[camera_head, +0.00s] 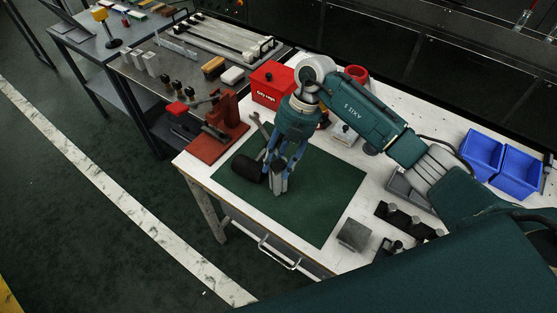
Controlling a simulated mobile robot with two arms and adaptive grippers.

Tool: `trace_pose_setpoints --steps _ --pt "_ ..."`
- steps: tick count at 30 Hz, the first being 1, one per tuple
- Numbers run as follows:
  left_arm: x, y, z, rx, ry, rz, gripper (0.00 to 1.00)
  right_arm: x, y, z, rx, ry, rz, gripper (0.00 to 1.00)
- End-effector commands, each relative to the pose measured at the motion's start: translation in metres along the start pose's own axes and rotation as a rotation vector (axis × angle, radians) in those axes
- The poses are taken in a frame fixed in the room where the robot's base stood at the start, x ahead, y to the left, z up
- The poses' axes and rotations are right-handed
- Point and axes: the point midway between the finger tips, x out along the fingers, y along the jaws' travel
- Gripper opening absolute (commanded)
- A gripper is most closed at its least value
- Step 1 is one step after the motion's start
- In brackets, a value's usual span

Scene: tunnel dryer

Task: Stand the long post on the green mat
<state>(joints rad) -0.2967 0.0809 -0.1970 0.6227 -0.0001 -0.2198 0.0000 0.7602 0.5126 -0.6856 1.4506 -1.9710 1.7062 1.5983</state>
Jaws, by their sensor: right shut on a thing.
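The green mat (335,185) lies flat on the white-topped table. My right gripper (279,188) points down over the left half of the mat, its blue fingers closed together. A slim grey piece shows between the fingers, low near the mat; I take it for the long post, mostly hidden by the fingers. I cannot tell whether its foot touches the mat. A thick black cylinder (246,168) lies on its side on the mat, just left of the fingers. My left gripper is out of view.
A red toggle press (222,118) and red box (271,84) stand behind the mat. Blue bins (483,153), a black holder with pegs (407,219) and a grey block (353,236) are to the right. The mat's right part is clear.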

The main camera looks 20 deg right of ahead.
Motion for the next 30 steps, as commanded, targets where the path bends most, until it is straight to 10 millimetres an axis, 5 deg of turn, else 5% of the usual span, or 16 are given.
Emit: trace_pose_setpoints --steps 10,11,13,24,30 --pt "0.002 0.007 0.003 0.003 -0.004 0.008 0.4 0.003 0.001 0.002 -0.001 -0.001 0.003 0.0" --pt "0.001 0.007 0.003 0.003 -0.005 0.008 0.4 0.002 0.001 0.001 -0.001 -0.001 0.003 0.44" --pt "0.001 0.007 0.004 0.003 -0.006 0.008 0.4 0.002 0.0 0.001 -0.001 -0.001 0.002 0.57" --pt "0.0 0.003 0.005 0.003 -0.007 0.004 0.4 -0.003 0.001 0.0 -0.001 -0.002 0.003 0.57" --pt "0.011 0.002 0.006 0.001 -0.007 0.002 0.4 -0.034 0.002 0.003 -0.001 -0.006 0.007 0.57"
